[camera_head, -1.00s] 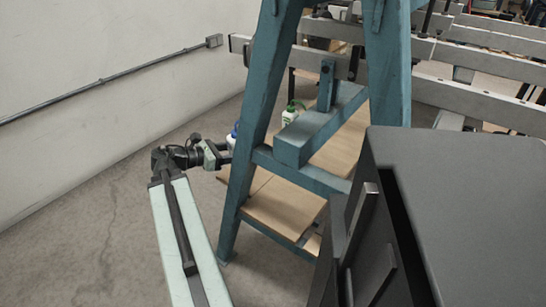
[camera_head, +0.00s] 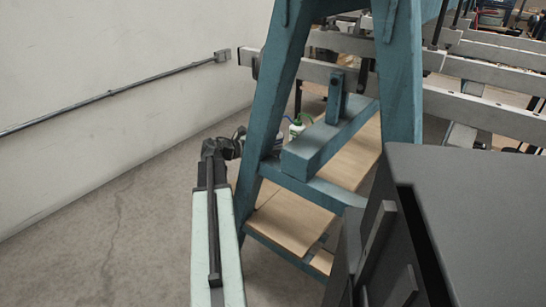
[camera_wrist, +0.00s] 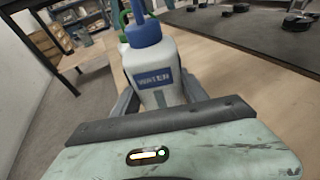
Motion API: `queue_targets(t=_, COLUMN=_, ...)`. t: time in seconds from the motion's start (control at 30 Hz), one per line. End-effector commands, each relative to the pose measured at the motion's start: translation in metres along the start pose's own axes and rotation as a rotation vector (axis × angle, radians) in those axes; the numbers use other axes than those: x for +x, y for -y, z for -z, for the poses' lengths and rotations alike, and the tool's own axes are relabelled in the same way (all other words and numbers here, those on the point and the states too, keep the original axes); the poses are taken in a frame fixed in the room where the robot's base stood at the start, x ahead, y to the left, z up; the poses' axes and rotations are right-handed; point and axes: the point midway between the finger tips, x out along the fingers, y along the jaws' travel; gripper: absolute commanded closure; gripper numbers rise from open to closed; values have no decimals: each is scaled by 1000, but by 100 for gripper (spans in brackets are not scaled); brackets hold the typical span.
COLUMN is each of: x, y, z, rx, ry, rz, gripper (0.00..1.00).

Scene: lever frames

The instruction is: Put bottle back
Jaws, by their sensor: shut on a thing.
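A white bottle (camera_wrist: 155,72) with a blue cap and a label reading "WATER" stands upright in the wrist view. My gripper (camera_wrist: 155,100) is shut on it, with a dark finger on each side of its lower body; the fingertips are partly hidden by the bottle and the gripper housing. A second bottle with a green cap (camera_head: 297,126) stands on the wooden shelf (camera_head: 345,160) of the blue frame. Its green cap (camera_wrist: 124,17) also shows behind the held bottle. In the head view, my gripper and the held bottle are mostly hidden behind the blue frame leg.
The blue frame leg (camera_head: 262,115) stands close beside my arm. A blue crossbar (camera_head: 325,140) runs above the shelf. A dark cabinet (camera_head: 475,215) is at the right. The wooden board (camera_wrist: 230,65) to the right of the bottle is clear.

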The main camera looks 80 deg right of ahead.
Motion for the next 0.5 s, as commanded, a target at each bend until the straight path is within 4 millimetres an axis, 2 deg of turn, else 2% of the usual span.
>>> queue_targets(t=0.23, x=9, y=0, z=36, rx=0, ry=1, rz=-1, gripper=72)
queue_targets(t=0.5, x=8, y=0, z=34, rx=-1, ry=1, rz=-1, gripper=72)
